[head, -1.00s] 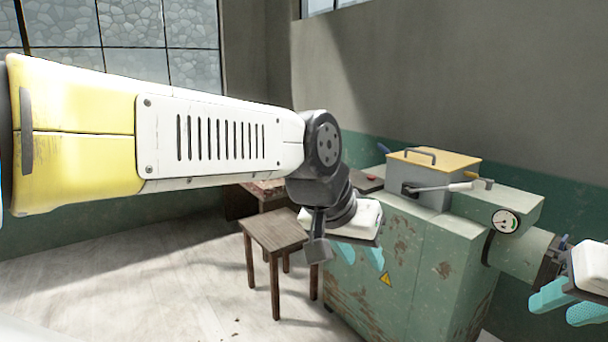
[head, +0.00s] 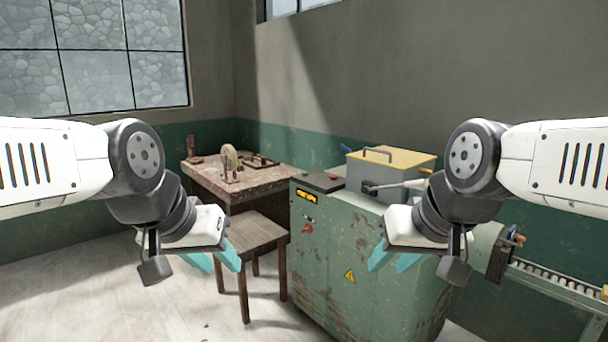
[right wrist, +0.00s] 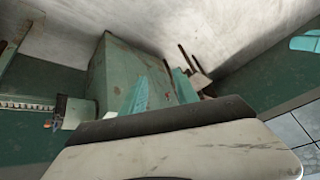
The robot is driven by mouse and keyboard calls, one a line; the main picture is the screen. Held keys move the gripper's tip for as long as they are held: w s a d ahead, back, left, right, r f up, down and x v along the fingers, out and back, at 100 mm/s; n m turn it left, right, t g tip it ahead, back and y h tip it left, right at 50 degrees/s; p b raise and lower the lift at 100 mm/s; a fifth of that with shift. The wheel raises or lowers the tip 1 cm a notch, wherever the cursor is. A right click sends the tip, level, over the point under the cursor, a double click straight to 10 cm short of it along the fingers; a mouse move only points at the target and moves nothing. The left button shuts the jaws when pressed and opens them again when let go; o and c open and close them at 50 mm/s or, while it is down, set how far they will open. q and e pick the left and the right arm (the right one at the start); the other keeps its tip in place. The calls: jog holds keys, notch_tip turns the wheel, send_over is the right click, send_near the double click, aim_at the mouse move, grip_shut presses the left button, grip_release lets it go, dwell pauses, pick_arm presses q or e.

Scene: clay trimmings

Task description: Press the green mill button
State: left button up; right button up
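The green, rust-worn mill (head: 330,260) stands right of centre in the head view, with a yellow-lidded hopper (head: 400,157) on top. A dark control box (head: 318,181) sits on its top left corner. A small red control (head: 307,228) and a lit orange display (head: 307,195) are on its front. I cannot make out a green button. My left gripper (head: 222,266) is open and empty, appearing in front of the stool, left of the mill. My right gripper (head: 387,266) is open and empty in front of the mill. Its parted teal fingers show in the right wrist view (right wrist: 158,92).
A wooden stool (head: 250,240) stands left of the mill. Behind it is a worn table (head: 215,180) with a wheel-like object (head: 230,158). A roller conveyor (head: 560,283) runs at the right. The floor at the lower left is clear.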

grip_shut()
dwell(1.6)
